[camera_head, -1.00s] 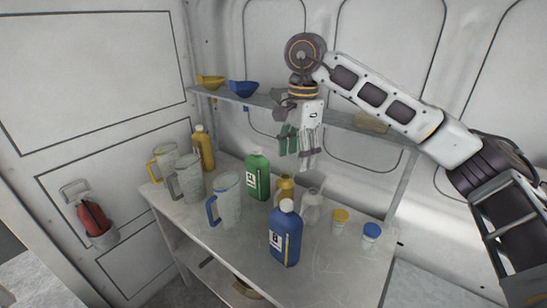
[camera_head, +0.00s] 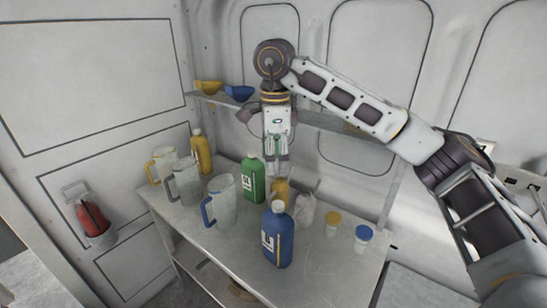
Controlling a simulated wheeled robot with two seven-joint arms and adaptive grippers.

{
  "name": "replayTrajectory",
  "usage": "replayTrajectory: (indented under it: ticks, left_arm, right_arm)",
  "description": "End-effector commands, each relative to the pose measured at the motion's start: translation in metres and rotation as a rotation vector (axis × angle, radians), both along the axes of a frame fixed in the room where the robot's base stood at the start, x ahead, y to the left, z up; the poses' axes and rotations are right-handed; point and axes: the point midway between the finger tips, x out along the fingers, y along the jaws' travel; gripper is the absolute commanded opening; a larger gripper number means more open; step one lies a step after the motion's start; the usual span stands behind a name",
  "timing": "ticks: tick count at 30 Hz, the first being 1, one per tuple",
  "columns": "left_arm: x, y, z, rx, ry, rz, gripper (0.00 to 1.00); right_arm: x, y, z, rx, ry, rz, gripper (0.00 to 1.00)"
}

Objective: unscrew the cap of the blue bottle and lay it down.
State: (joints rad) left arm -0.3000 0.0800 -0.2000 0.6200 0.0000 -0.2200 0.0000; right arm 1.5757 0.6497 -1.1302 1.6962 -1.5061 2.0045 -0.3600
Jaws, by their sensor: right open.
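The blue bottle (camera_head: 278,241) stands upright at the front of the metal table, with a pale label. Its whitish cap (camera_head: 278,206) sits on its neck. My right gripper (camera_head: 276,168) points down with its fingers open and nothing between them. In the picture it is above the blue bottle's cap, near the small yellow bottle and right of the green bottle's top. How far it is behind the blue bottle is hard to tell. My left gripper is not in view.
Jugs with handles (camera_head: 221,204) stand left. Small jars with yellow (camera_head: 333,219) and blue lids (camera_head: 363,233) stand right. The table's front right is bare.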

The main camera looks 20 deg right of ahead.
Motion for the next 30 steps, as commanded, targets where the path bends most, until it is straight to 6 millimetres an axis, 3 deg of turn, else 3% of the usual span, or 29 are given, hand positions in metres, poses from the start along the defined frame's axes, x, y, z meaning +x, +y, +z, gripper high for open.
replayTrajectory:
  ticks: [12,30]
  left_arm:
    - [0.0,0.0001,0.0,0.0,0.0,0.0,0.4]
    - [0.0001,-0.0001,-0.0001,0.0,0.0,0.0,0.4]
  right_arm:
    - [-0.0004,-0.0013,0.0,-0.005,0.002,-0.235,0.6]
    - [-0.0005,-0.0011,-0.0037,-0.005,0.004,-0.246,0.6]
